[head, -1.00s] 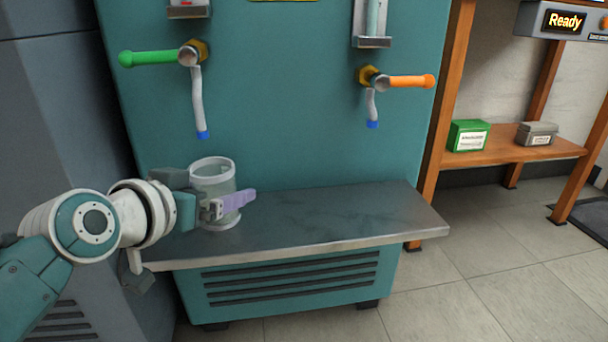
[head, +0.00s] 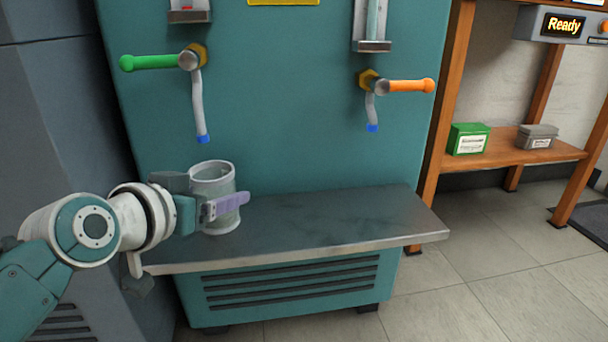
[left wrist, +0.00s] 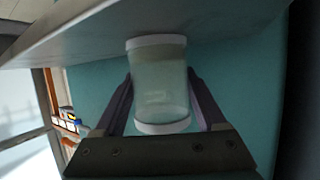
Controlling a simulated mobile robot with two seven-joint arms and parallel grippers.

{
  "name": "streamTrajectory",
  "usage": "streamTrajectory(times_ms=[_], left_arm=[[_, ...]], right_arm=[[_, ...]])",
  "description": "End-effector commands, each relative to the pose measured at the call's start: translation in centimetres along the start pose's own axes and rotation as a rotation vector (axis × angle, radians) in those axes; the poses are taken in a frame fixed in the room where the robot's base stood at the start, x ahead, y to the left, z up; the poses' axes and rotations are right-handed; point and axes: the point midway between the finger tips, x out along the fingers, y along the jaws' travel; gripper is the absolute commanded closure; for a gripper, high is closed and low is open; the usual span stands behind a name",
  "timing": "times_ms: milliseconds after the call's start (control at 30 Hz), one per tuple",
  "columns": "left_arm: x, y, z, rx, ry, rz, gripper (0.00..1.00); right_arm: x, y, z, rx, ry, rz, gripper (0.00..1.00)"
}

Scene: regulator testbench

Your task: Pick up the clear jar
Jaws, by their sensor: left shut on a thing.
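The clear jar (head: 212,181) is a see-through cylinder with whitish rims. It stands upright at the left end of the metal shelf (head: 330,222), below the spout of the green-handled tap. I cannot tell whether its base touches the shelf. My left gripper (head: 222,207) reaches in from the left and is shut on the jar, with a purple finger across its front. In the left wrist view the jar (left wrist: 160,88) sits between the two fingers. My right gripper is not in view.
The green-handled tap (head: 150,62) and the orange-handled tap (head: 405,86) stick out of the teal panel (head: 290,100). The shelf to the right of the jar is bare. A green box (head: 467,139) and a grey box (head: 537,137) sit on a wooden shelf at right.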

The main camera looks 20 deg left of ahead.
Motion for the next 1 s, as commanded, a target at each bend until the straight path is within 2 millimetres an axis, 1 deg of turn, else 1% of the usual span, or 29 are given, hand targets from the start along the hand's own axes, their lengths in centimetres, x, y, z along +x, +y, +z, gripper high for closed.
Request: streamTrajectory(times_ms=[167,233,267,367,600,800,900,1000], left_arm=[[-0.5,0.0,-1.2,0.002,0.001,0.000,0.94],[-0.8,0.1,-2.1,0.001,0.001,0.001,0.94],[-1.3,0.0,-1.4,0.002,-0.004,0.001,0.94],[-3.3,0.0,-0.6,0.002,-0.005,0.000,0.94],[-9.1,0.0,1.8,0.003,-0.006,0.002,0.94],[-13.2,0.0,3.7,0.002,-0.006,0.002,0.94],[-14.9,0.0,4.4,0.002,-0.004,0.002,0.94],[-16.1,0.0,5.0,0.001,-0.002,0.001,0.94]], right_arm=[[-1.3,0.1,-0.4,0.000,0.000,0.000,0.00],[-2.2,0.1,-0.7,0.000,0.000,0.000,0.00],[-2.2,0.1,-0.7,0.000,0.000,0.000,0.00],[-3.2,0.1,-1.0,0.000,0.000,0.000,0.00],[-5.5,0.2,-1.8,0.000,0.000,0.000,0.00],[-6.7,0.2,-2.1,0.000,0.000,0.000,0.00],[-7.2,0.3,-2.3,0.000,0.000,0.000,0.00],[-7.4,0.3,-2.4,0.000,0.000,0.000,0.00]])
